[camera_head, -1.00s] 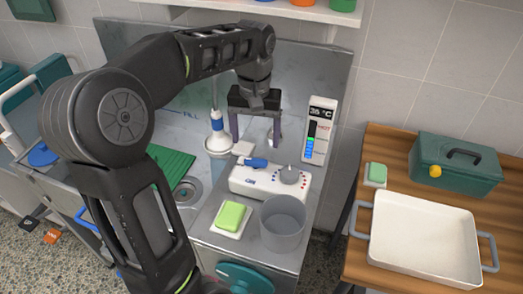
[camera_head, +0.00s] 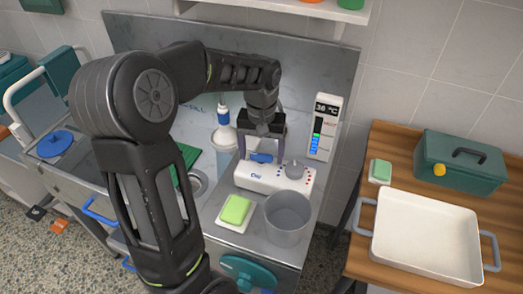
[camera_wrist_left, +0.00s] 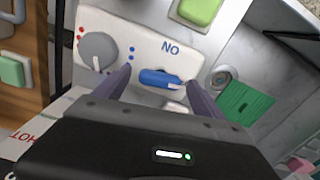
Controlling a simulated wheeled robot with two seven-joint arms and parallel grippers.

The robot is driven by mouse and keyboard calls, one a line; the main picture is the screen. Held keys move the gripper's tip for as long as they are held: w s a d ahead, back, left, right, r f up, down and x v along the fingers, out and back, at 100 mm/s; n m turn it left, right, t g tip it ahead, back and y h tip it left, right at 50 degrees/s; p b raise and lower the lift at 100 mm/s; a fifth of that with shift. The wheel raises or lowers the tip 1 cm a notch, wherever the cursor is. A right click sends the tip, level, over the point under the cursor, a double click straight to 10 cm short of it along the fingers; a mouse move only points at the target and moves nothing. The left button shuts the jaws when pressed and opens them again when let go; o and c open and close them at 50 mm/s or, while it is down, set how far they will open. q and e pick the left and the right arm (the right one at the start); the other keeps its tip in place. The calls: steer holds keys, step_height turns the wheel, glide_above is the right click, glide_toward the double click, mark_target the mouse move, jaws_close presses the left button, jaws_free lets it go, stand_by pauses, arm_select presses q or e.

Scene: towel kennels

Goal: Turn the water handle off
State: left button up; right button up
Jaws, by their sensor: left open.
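The white water control box (camera_head: 247,180) stands on the metal counter. It carries a blue handle (camera_head: 261,157) and a grey round knob (camera_head: 294,169) with red and blue dots. In the left wrist view the blue handle (camera_wrist_left: 160,78) lies near the printed letters "NO", and the grey knob (camera_wrist_left: 98,50) is to its left. My left gripper (camera_head: 262,150) points down at the box, open, with its fingers on either side of the blue handle. In the left wrist view its fingertips (camera_wrist_left: 158,78) flank the handle; contact is not clear. My right gripper is not in view.
A green sponge (camera_head: 236,209) on a white dish and a grey pot (camera_head: 287,220) stand in front of the box. A temperature display (camera_head: 323,127) is on the back panel. A white shower head (camera_head: 224,137) hangs left of the gripper. A wooden table (camera_head: 353,270) stands right.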

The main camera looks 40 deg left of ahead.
mark_target(261, 155)
arm_select(q)
steer(key=shift+c, duration=0.2)
steer(key=c, duration=1.3)
steer(key=shift+m, duration=1)
steer(key=o, duration=1.3)
steer(key=shift+o, duration=0.2)
steer(key=shift+r, duration=0.2)
step_height(261, 155, up, 8)
steer(key=shift+f+b, duration=0.25)
steer(key=shift+b, duration=0.5)
